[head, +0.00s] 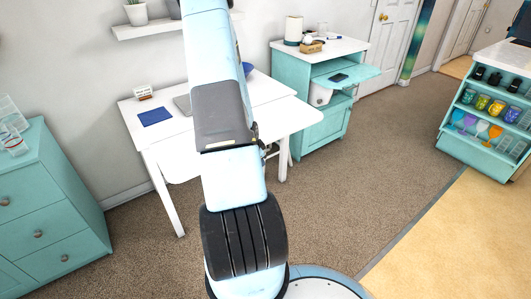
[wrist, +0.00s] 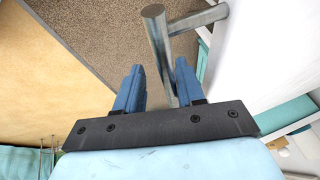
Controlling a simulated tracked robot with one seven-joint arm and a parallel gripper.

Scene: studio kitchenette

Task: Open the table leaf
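The white table (head: 272,92) stands against the wall in the head view, partly hidden behind my arm. A white panel, seemingly its leaf (head: 183,168), shows below the front edge beside my arm. In the wrist view a metal bar handle (wrist: 157,35) is joined to a white surface (wrist: 268,50) at right. My gripper (wrist: 158,80) is open, with two blue fingers apart. The bar runs down between them in the picture, nearer the right finger; I cannot tell whether they touch. In the head view my gripper is hidden behind my arm.
A blue book (head: 155,116) and a small white sign (head: 144,92) lie on the table. A teal cabinet (head: 322,133) with a pulled-out shelf stands right of it. A teal dresser (head: 45,205) stands at left. Carpet (head: 385,165) is clear at right.

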